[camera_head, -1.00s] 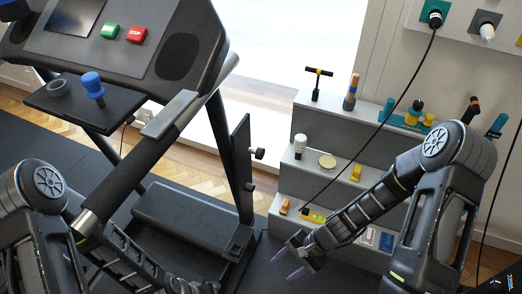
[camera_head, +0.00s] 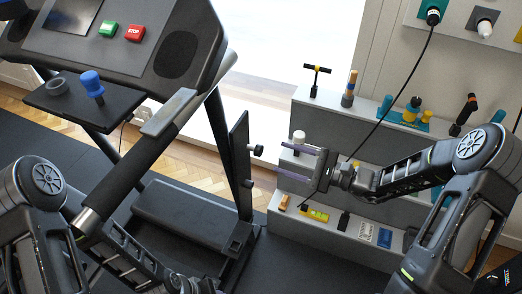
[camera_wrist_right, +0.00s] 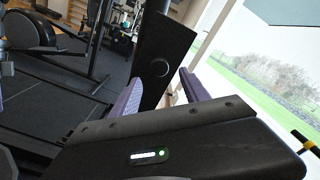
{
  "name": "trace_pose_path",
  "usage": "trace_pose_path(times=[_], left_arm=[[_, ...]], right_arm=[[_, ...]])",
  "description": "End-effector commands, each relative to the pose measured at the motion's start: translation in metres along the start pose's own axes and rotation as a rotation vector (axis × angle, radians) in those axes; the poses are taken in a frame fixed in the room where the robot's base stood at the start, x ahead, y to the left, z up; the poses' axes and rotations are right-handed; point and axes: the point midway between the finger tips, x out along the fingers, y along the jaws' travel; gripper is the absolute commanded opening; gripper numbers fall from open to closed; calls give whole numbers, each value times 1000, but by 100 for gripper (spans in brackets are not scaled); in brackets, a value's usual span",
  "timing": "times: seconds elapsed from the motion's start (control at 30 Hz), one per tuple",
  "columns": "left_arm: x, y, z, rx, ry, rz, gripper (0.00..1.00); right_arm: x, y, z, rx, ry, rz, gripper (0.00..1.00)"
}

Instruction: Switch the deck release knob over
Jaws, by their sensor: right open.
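A black knob (camera_head: 257,150) sticks out on a short pale stem from the dark plate (camera_head: 238,150) on the treadmill's upright. A smaller knob-like part (camera_head: 250,184) shows below it. My right gripper (camera_head: 281,160) is open, its two purplish fingers pointing left towards the upper knob, a short gap away. In the right wrist view, a round black knob (camera_wrist_right: 160,68) on the dark plate lies ahead, between the two open fingers (camera_wrist_right: 158,88). Nothing is held. My left arm shows at lower left; its fingers are out of the picture.
The treadmill console (camera_head: 120,40) with green and red buttons and a blue-knobbed shelf (camera_head: 85,105) is at upper left. A grey stepped rack (camera_head: 330,120) holding several tools stands behind my right gripper. A cable (camera_head: 400,85) hangs above my right forearm.

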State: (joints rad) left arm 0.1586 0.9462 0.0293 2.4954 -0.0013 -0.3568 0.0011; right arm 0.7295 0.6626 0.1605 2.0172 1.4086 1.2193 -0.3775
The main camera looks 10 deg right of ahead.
Motion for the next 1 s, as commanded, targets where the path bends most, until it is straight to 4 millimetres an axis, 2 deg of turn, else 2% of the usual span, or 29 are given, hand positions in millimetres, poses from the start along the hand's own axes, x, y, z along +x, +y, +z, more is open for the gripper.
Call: trace_pose_path(times=[0.17,0.5,0.6,0.93,1.0], left_arm=[[-3,1,0,0,0,0,36],[-11,4,0,0,-1,0,36],[-12,5,0,0,-1,0,36],[-12,5,0,0,-1,0,36],[-12,5,0,0,-1,0,36]], right_arm=[[12,0,1,0,-3,2,54],[63,1,2,2,-3,4,54],[73,0,1,1,-2,3,54],[78,1,0,1,0,3,54],[78,1,0,1,0,3,50]])
